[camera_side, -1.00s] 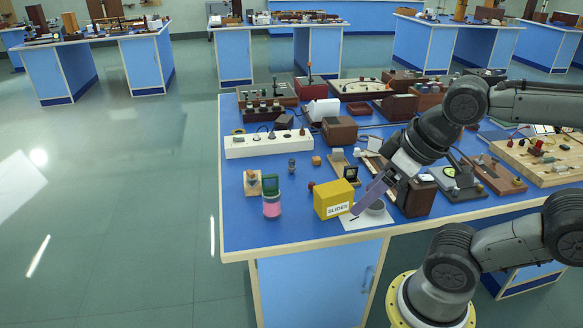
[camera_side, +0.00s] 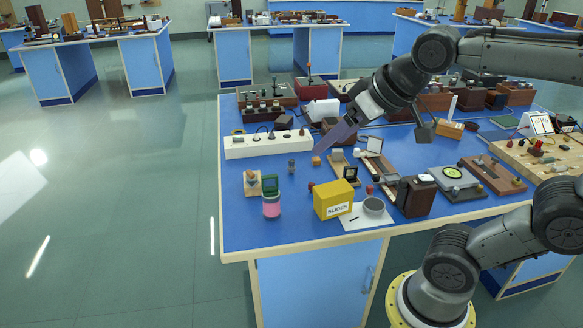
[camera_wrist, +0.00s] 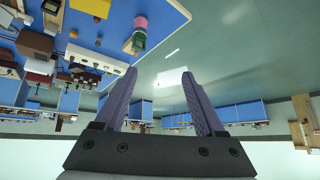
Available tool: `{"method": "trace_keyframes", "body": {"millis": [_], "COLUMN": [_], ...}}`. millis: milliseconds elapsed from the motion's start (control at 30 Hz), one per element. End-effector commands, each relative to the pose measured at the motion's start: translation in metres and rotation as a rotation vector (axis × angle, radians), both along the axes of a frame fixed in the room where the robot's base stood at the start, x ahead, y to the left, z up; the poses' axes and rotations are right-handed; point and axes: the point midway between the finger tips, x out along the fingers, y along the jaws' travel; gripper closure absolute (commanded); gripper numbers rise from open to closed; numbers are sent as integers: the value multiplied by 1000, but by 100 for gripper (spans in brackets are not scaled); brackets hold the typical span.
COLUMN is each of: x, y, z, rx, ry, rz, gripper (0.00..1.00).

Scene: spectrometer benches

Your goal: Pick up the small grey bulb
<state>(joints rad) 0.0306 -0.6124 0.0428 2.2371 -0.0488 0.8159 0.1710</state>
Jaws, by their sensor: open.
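A small grey upright piece (camera_side: 291,165), which looks like the bulb, stands on the blue bench top in the side view, between the white socket strip and the green-and-pink jar. It is too small there to make out in detail. In the wrist view a small dark grey piece (camera_wrist: 98,42) near the white strip may be the same one. My gripper (camera_side: 318,150) is above the bench, up and to the right of the grey piece, with its purple fingers pointing down-left. In the wrist view the fingers (camera_wrist: 158,76) are apart with nothing between them.
A small orange-brown block (camera_side: 316,160) sits just right of the grey piece. The white strip (camera_side: 268,144) lies behind it; the jar (camera_side: 271,197) and yellow slides box (camera_side: 334,199) stand in front. Bare blue top lies at the bench's left edge.

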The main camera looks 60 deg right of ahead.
Motion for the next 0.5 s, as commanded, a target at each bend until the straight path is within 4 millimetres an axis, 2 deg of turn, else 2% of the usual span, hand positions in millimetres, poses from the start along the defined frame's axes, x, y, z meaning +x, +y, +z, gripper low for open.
{"method": "trace_keyframes", "body": {"millis": [33,100,267,367,500], "x": [24,54,127,170,222], "y": [-8,-19,-56,-85,-133], "z": [9,19,24,14,-16], "rx": [3,9,19,25,30], "ry": [-5,-11,-11,0,30], "rz": [-36,-85,-199,-269,-362], "gripper": [29,29,29,29,29]}}
